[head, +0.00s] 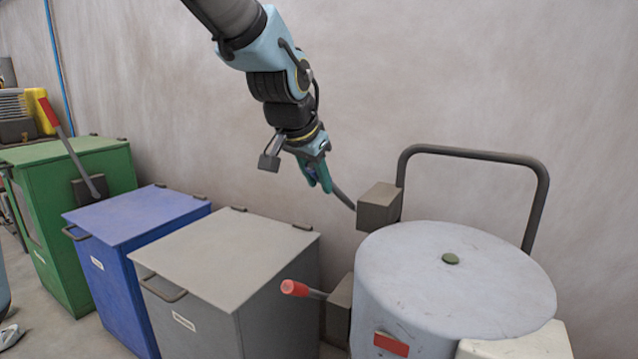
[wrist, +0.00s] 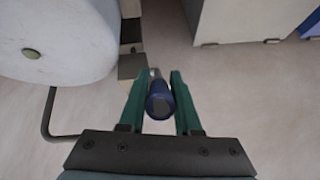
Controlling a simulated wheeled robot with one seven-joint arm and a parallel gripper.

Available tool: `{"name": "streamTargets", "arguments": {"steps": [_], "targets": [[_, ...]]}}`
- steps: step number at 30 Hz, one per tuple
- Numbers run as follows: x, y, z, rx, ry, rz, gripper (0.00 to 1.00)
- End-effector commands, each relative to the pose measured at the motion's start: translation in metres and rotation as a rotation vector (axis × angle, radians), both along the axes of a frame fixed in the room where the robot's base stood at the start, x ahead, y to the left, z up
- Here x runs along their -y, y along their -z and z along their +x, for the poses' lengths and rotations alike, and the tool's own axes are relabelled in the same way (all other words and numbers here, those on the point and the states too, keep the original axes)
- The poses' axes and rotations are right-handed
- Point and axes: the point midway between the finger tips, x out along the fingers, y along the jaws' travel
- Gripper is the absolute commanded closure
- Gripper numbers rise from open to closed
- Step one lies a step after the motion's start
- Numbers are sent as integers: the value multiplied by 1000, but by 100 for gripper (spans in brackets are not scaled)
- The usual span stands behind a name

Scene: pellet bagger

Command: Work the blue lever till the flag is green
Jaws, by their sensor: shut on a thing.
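The blue lever's round blue grip (wrist: 159,103) sits between the two green fingers of my gripper (wrist: 161,82) in the wrist view. In the head view my gripper (head: 322,180) is shut on the lever's end, and the blue grip is mostly hidden by the fingers. The lever's grey rod (head: 344,199) slopes down and right to a grey box on the pale drum (head: 465,275). A red flag (head: 391,344) shows low on the drum's front; no green flag shows.
A red-tipped lever (head: 294,288) sticks out left from the drum's lower box. A bent grey rail (head: 480,154) rises behind the drum. Grey (head: 225,255), blue (head: 138,220) and green (head: 66,150) bins stand to the left. The wall side above them is open.

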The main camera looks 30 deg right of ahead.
Motion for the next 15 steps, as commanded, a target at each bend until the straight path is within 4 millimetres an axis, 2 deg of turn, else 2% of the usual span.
{"name": "streamTargets", "arguments": {"steps": [10, 11, 15], "targets": [[-1, 1, -1, -2, -1, 1, 100], [-1, 1, -1, -3, -1, 2, 66], [-1, 1, 0, -2, -1, 1, 50]]}}
